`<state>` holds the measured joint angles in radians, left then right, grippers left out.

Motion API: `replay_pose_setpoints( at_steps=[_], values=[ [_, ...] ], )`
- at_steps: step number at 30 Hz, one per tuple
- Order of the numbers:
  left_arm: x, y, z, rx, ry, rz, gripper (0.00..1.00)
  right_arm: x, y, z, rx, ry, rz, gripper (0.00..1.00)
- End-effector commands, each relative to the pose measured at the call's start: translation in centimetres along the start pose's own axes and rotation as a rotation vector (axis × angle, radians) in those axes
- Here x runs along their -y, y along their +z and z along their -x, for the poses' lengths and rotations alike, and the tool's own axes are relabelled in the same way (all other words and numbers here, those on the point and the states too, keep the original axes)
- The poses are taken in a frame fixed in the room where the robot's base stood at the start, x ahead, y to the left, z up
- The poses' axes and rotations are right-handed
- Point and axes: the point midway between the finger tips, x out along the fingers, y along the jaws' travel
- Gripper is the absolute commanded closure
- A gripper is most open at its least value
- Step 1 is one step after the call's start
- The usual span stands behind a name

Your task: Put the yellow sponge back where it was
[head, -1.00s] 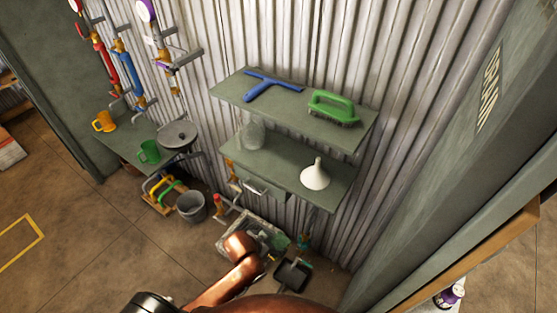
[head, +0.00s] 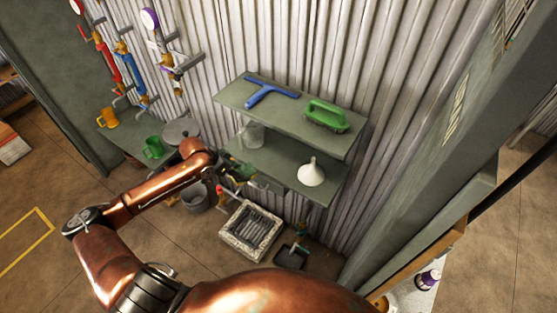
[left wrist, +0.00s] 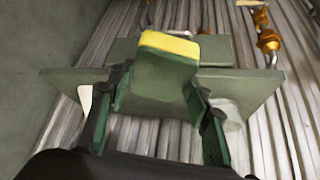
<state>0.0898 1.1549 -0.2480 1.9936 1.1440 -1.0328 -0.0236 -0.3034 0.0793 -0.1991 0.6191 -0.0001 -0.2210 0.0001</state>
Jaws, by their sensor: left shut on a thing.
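The yellow sponge (left wrist: 170,44) shows in the left wrist view as a block with a yellow layer and a broad dark green face. My left gripper (left wrist: 162,95) is shut on it, one green finger on each side. In the head view my left gripper (head: 243,174) is at the front left of the lower shelf (head: 274,164), and the sponge cannot be made out there. I cannot tell whether the sponge touches the shelf. My right gripper is not in view.
The lower shelf holds a clear jar (head: 251,134) and a white funnel (head: 311,172). The upper shelf (head: 292,117) holds a blue squeegee (head: 269,90) and a green brush (head: 325,115). A grated floor drain (head: 251,231) and a dustpan (head: 292,256) are below.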

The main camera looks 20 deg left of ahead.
Motion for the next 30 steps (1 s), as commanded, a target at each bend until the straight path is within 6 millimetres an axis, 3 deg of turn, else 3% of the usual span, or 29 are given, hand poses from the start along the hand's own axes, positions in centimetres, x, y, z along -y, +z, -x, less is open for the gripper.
replay_pose_setpoints(
  at_steps=[19, 25, 30],
  values=[
    [-0.1, -13.2, -8.1, -0.002, 0.001, 0.0, 0.74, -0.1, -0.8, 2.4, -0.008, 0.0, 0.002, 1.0],
    [-0.1, -14.8, -9.4, 0.0, 0.001, 0.0, 0.74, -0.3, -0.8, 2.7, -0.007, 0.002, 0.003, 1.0],
    [-0.1, -14.1, -10.4, 0.004, 0.002, 0.002, 0.74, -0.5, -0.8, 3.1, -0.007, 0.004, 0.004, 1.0]
  ],
)
